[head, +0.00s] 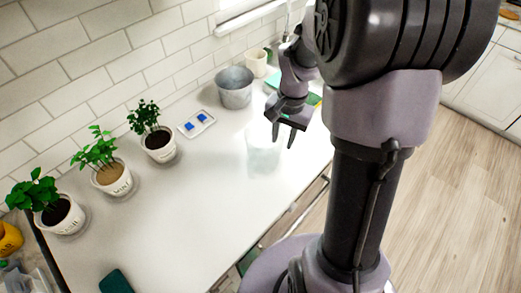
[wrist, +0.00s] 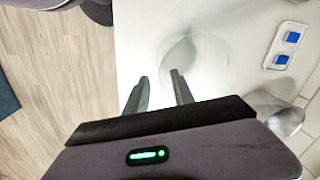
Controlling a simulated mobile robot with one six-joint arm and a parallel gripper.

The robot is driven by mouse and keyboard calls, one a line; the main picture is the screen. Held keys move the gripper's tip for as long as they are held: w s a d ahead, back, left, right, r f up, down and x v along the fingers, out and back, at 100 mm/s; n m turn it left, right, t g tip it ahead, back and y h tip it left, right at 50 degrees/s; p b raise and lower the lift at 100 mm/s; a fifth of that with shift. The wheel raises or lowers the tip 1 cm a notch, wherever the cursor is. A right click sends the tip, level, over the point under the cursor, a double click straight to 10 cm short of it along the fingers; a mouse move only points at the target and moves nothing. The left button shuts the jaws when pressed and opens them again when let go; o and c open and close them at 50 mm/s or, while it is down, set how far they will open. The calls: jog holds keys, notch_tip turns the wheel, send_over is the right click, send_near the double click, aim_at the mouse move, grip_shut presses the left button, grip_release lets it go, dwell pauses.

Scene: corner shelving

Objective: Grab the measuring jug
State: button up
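The measuring jug (head: 263,152) looks like a clear, see-through vessel standing on the white counter, its outline faint. In the wrist view the clear jug (wrist: 200,62) is just beyond and to the right of the fingertips. My gripper (head: 283,141) is open, pointing down above and to the right of the jug in the head view. In the wrist view the two fingers of my gripper (wrist: 160,77) are apart with bare counter between them. I cannot tell whether a finger touches the jug.
A grey metal bucket (head: 234,92) stands behind the jug, with a cream cup (head: 256,63) beyond it. A white plate with blue squares (head: 196,124) lies left of the bucket. Potted plants (head: 159,147) line the wall. The counter's front middle (head: 190,220) is clear.

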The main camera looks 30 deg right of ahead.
aim_at(279, 152)
jog(key=f, duration=0.2)
jog(key=f+b, duration=0.1)
jog(key=f, duration=0.1)
jog(key=f+b, duration=0.1)
jog(key=f, duration=0.2)
jog(key=shift+w+a+f, duration=0.1)
jog(key=shift+w+a, duration=0.1)
jog(key=shift+w, duration=0.05)
jog(key=shift+c, duration=0.2)
grip_shut()
dwell(0.8)
